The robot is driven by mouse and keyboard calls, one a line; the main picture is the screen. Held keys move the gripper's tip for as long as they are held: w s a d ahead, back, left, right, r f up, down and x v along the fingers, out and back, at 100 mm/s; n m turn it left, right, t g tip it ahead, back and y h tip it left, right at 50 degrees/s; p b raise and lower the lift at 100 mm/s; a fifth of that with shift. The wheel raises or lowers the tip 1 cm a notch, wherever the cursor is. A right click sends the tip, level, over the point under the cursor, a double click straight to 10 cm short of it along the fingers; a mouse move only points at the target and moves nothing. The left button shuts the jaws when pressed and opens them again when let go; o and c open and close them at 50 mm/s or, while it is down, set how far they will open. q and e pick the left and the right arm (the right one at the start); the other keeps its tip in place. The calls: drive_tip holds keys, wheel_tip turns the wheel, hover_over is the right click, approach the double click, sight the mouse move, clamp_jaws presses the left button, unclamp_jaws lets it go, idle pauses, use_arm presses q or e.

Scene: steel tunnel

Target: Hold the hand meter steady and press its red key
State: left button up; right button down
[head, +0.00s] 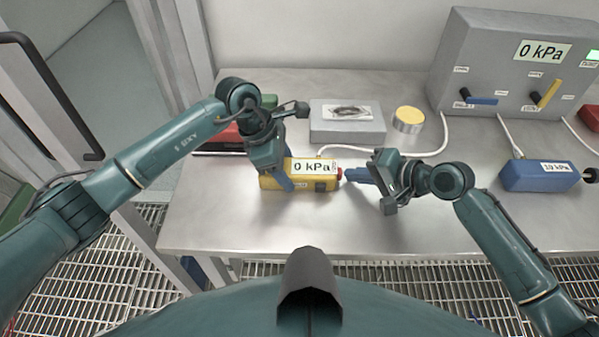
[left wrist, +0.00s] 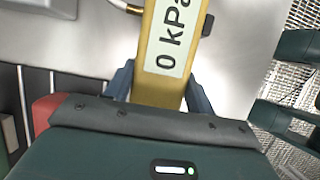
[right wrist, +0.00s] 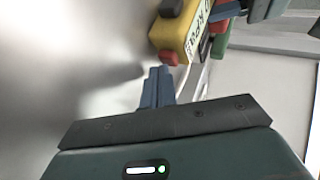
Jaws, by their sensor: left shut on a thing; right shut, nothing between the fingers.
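The yellow hand meter (head: 325,184) lies on the steel bench, its display reading 0 kPa. It also shows in the left wrist view (left wrist: 150,60) and the right wrist view (right wrist: 178,30). My left gripper (head: 286,180) is shut on the meter's body, one finger on each side. The red key (head: 339,174) is on the meter's right end and shows in the right wrist view (right wrist: 170,58). My right gripper (head: 350,175) is shut and empty, its fingertips pointing at the red key. The tips are very close to the key; I cannot tell whether they touch.
A grey box (head: 346,128) and a yellow-topped round tin (head: 408,120) stand behind the meter. A grey panel (head: 510,65) with valve levers stands at the back right. A blue device (head: 540,176) lies at right. White hoses cross the bench. The front bench is clear.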

drive_tip(key=shift+d, duration=0.1)
drive_tip(key=shift+d, duration=3)
use_arm(q)
drive_tip(key=o, duration=1.2)
drive_tip(key=shift+c, duration=0.2)
